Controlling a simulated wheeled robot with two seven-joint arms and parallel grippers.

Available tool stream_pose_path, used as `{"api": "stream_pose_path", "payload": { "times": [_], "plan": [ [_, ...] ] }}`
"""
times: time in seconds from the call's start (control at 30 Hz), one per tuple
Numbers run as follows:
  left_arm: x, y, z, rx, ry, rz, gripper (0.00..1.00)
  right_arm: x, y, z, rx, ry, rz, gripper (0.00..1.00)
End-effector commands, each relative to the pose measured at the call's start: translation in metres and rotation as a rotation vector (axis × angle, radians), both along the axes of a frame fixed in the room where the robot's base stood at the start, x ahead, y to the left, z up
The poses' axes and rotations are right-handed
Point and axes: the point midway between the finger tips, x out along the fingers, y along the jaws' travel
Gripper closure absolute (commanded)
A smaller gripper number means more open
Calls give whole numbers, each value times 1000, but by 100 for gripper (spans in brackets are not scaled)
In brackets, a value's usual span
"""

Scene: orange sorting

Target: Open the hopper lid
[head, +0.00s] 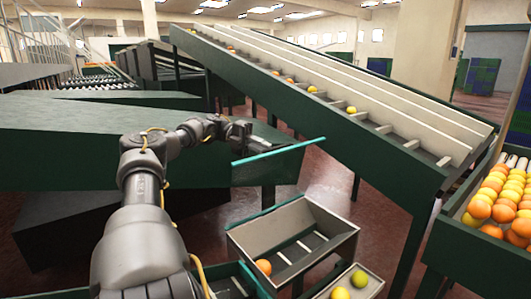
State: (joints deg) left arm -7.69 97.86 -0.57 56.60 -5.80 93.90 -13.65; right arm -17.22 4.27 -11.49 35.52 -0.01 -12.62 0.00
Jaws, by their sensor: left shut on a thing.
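The hopper lid (272,167) is a dark panel with a teal strip along its upper edge, in the middle of the head view. It stands tilted up, its teal edge raised above the floor behind it. My left gripper (246,138) is at the lid's upper edge, beside the teal strip, and is shut on the lid. The fingertips are small and dark here, so the exact grip point is hard to see. My right gripper is out of view.
A grey bin (340,232) with an orange (264,267) stands below. A smaller bin beside it holds green and yellow fruit. A long sloped conveyor (350,150) crosses behind to the right. A full orange crate (455,245) is at far right. Dark green machinery (80,125) fills the left.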

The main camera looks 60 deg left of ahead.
Motion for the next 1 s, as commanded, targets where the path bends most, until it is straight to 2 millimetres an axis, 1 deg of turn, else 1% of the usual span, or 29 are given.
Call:
{"api": "stream_pose_path", "payload": {
  "times": [0.03, 0.57, 0.6, 0.77, 1.0],
  "plan": [
    [0, 2, -5, -2, 6, 3, 100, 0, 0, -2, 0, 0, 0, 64],
    [-1, 5, -5, -4, 10, 3, 100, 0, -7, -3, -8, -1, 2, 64],
    [-1, 5, -6, -4, 10, 3, 88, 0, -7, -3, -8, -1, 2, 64],
    [-1, 4, -5, -3, 8, 3, 67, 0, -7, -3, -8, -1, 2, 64],
    [0, 4, -3, -2, 4, 1, 67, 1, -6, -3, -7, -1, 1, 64]
  ]
}}
